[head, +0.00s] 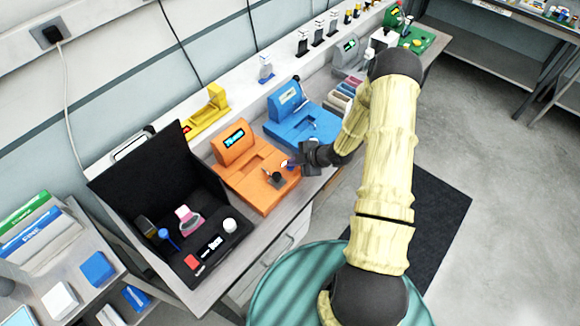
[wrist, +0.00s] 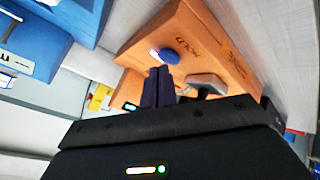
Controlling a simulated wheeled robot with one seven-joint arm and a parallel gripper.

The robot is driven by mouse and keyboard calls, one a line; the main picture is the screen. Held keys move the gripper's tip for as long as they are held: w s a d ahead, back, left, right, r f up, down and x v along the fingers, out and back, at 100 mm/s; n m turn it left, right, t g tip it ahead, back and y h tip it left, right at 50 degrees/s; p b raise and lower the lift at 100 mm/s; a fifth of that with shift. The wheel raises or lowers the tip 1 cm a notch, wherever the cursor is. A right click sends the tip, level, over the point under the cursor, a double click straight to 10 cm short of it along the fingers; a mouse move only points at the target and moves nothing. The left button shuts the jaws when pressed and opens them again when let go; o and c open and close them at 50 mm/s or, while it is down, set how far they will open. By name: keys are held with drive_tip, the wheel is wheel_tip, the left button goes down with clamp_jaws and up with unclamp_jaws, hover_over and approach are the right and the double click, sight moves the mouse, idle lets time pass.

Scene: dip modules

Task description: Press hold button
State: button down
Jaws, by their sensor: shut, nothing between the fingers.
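The orange module (head: 232,150) stands on the bench, with a lit display on its raised back. It also shows in the wrist view (wrist: 208,38), where the word HOLD is printed beside a round blue button (wrist: 169,56). A bright white patch shows at the button's left side. My gripper (wrist: 159,72) is shut and empty, its dark fingertips right beside the button; I cannot tell whether they touch it. In the head view my gripper (head: 292,163) is over the orange module's front right part and hides some of it.
A blue module (head: 296,122) stands just right of the orange one. A black module with a tall panel (head: 140,180) stands to the left. A grey lever or knob (wrist: 206,84) on the orange module is close to my fingers. A yellow module (head: 208,112) is behind.

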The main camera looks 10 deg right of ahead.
sight(294, 168)
drive_tip(key=shift+f, duration=0.35)
drive_tip(key=shift+r, duration=0.5)
drive_tip(key=shift+r+p, duration=1.95)
drive_tip(key=shift+r, duration=1.1)
